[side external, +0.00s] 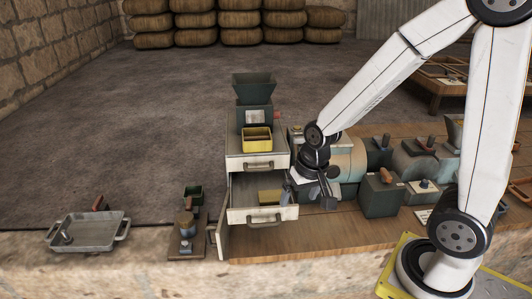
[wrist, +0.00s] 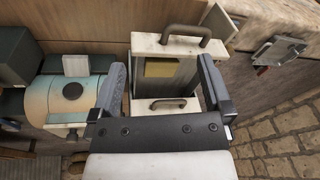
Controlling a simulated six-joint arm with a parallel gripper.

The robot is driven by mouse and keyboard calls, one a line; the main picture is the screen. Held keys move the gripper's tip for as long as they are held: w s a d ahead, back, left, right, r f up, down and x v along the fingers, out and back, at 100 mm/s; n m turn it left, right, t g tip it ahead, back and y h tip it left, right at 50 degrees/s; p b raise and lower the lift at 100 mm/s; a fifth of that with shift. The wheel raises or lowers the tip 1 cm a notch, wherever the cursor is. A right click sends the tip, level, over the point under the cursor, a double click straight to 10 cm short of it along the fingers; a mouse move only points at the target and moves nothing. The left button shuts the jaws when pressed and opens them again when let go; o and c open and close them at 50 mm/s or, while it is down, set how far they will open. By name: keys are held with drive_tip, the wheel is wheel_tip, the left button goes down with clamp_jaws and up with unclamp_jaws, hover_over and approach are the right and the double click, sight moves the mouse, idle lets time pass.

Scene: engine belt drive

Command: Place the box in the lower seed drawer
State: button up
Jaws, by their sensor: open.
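A small yellow box (side external: 269,197) lies inside the open lower drawer (side external: 263,214). In the wrist view the box (wrist: 160,68) shows as a tan-yellow block on the drawer floor, between the drawer's front handle (wrist: 185,35) and a second handle (wrist: 168,102). My gripper (side external: 307,195) is open beside and above the drawer's right side. In the wrist view its fingers stand apart, one on each side of the box in the picture. I see no finger contact with the box. Part of the box is hidden by the drawer front in the side view.
A second yellow open box (side external: 257,141) stands on the cabinet top below a dark hopper (side external: 254,86). The upper drawer (side external: 257,168) looks shut. A teal cylinder (side external: 349,158) stands close right of the gripper. A metal tray (side external: 87,232) lies far left.

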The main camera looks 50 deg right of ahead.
drive_tip(key=n, duration=0.1)
drive_tip(key=s+a+n, duration=0.1)
drive_tip(key=n, duration=0.1)
drive_tip(key=s+n, duration=0.1)
drive_tip(key=n, duration=0.1)
drive_tip(key=shift+s+a, duration=0.2)
drive_tip(key=shift+a, duration=0.15)
